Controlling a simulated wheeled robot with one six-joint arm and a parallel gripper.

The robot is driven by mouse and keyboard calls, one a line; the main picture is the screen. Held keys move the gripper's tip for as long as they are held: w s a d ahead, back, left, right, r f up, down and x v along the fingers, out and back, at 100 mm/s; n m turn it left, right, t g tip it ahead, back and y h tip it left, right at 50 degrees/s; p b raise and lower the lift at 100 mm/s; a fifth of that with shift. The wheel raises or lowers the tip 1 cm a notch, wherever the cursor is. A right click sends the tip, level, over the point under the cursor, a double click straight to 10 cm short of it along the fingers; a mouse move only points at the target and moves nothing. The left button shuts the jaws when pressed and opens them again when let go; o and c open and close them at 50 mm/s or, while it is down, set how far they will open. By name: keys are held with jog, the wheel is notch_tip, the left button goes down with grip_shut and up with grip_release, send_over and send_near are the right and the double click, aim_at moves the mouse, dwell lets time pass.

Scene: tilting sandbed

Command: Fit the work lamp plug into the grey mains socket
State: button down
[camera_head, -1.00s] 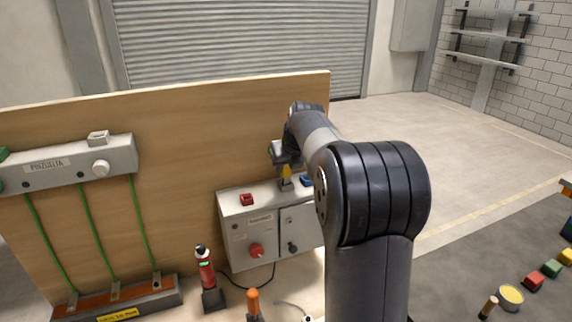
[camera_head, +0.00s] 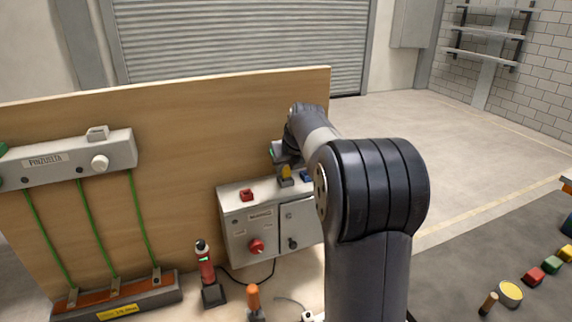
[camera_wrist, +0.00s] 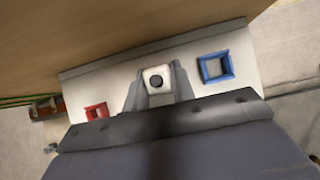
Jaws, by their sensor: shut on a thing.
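My gripper (camera_wrist: 157,90) is shut on a pale block with a dark round spot, which I take to be the work lamp plug (camera_wrist: 156,73). It is over the top of the grey control box (camera_wrist: 93,83), between a red-framed socket (camera_wrist: 95,111) and a blue-framed socket (camera_wrist: 215,67). In the head view, a yellow piece (camera_head: 286,171) and a dark grey piece (camera_head: 286,182) show below my wrist at the box top. The grey mains socket is not clearly seen; the held plug and fingers cover that spot. I cannot tell whether the plug is seated.
The control box (camera_head: 236,226) stands against a wooden back panel (camera_head: 190,140). A red torch-like tool (camera_head: 206,270) and an orange-handled tool (camera_head: 253,297) stand in front. A grey unit with green cords (camera_head: 65,160) is at left. Coloured blocks (camera_head: 551,265) lie at far right.

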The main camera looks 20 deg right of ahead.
jog(key=shift+f, duration=0.35)
jog(key=c, duration=0.6)
grip_release()
jog(key=shift+c, duration=0.2)
jog(key=shift+r, duration=0.1)
jog(key=shift+r+p, duration=1.05)
jog(key=shift+r, duration=2.9)
notch_tip(320, 180, down, 7)
jog(key=shift+r+b, duration=0.15)
jog(key=shift+b, duration=0.45)
jog(key=shift+f+b, duration=0.6)
jog(key=shift+f, duration=0.1)
